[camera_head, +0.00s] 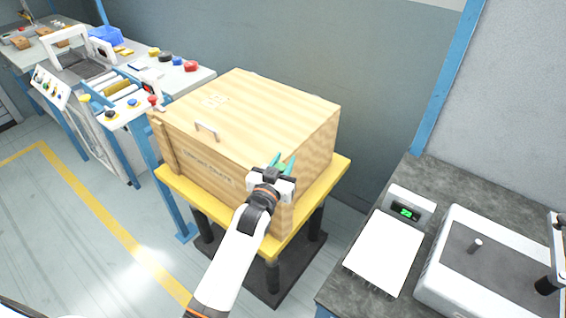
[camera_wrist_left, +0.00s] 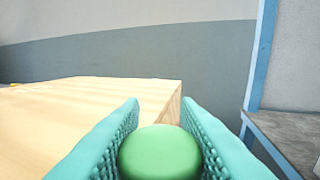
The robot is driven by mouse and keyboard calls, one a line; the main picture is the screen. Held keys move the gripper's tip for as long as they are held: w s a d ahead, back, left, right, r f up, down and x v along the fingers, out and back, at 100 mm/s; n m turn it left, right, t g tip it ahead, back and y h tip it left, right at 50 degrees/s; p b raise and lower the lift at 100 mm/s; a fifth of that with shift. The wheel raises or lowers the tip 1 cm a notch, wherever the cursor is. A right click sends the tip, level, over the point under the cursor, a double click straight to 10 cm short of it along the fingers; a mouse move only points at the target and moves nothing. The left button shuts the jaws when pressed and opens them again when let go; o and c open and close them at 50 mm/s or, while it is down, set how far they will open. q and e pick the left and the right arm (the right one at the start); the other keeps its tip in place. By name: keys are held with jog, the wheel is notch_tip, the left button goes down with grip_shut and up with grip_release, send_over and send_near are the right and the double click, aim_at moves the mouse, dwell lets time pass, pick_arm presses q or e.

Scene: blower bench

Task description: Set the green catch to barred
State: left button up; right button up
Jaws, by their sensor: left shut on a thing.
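My left gripper (camera_head: 280,163) is at the front right of a wooden crate (camera_head: 245,100), near its top edge. Its teal fingers are shut on the green catch (camera_head: 281,168). In the left wrist view the rounded green catch (camera_wrist_left: 160,153) sits between the two ridged fingers of the left gripper (camera_wrist_left: 160,135). The catch's mount and its barred marking are hidden, so I cannot tell its setting. The crate also shows in the left wrist view (camera_wrist_left: 80,105), with its lid down. My right gripper is not in view.
The crate stands on a yellow-topped stand (camera_head: 335,180). A grey bench (camera_head: 440,178) at right holds a scale (camera_head: 385,250) and a white machine (camera_head: 490,260). A roller bench with buttons (camera_head: 120,100) stands at left. Floor is clear at front left.

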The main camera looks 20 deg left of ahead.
pick_arm(q)
jog(key=o, duration=1)
jog(key=shift+s, duration=0.1)
jog(key=s, duration=0.4)
jog(key=s+b, duration=0.1)
jog(key=s, duration=0.3)
jog(key=s+a, duration=0.1)
jog(key=s, duration=0.2)
jog(key=shift+s+r, duration=0.1)
jog(key=shift+s, duration=0.3)
